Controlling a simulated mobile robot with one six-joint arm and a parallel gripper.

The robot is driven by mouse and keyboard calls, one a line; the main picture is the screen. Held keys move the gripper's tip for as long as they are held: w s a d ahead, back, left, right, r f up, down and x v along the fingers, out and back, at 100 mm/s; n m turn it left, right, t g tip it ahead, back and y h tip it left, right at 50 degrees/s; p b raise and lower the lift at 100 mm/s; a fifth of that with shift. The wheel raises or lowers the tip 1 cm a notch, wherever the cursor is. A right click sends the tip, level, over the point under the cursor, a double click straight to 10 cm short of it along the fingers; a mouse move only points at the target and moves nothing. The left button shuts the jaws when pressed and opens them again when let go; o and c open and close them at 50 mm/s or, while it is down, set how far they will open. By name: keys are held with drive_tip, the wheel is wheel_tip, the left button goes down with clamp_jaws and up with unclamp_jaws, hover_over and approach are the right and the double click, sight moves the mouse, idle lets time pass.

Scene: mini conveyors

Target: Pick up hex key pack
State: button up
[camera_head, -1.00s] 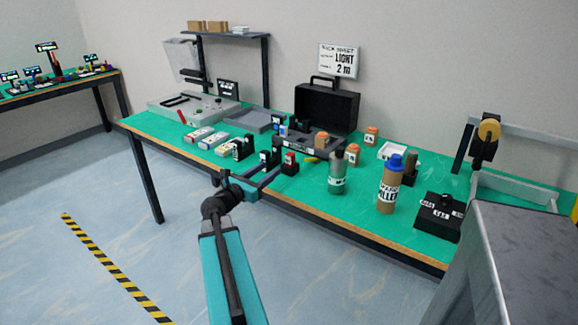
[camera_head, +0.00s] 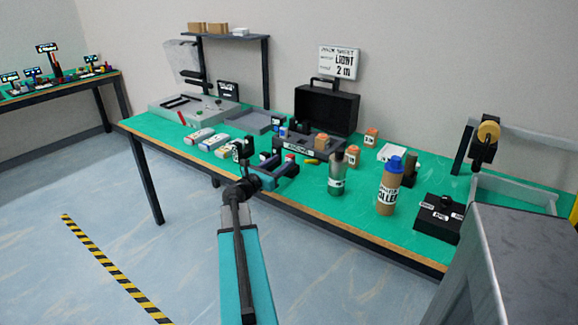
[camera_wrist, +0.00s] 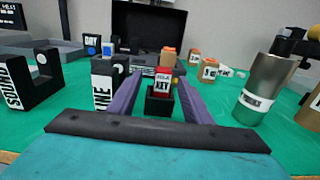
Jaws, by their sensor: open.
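The hex key pack (camera_wrist: 162,82) is a small red pack with a white label reading "KEY". In the wrist view it stands upright in a black holder (camera_wrist: 160,104) on the green bench. My gripper (camera_wrist: 160,88) is open, its two purple-grey fingers reaching forward on the left and right of the pack in the picture. I cannot tell whether the fingers touch it. In the head view my gripper (camera_head: 279,168) is over the front edge of the bench, and the pack is mostly hidden around the fingers.
A metallic bottle (camera_wrist: 265,90) stands at right. Behind are orange-lidded jars (camera_head: 371,138) and an open black case (camera_head: 326,110).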

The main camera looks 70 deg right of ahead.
sight(288, 159)
drive_tip(key=shift+d, duration=0.15)
drive_tip(key=shift+s+p+x, duration=0.1)
drive_tip(key=shift+p+x, duration=0.1)
drive_tip(key=shift+x, duration=1.1)
drive_tip(key=shift+s+p+x, duration=0.15)
drive_tip(key=shift+x, duration=1.1)
drive_tip(key=shift+c, duration=0.2)
clamp_jaws()
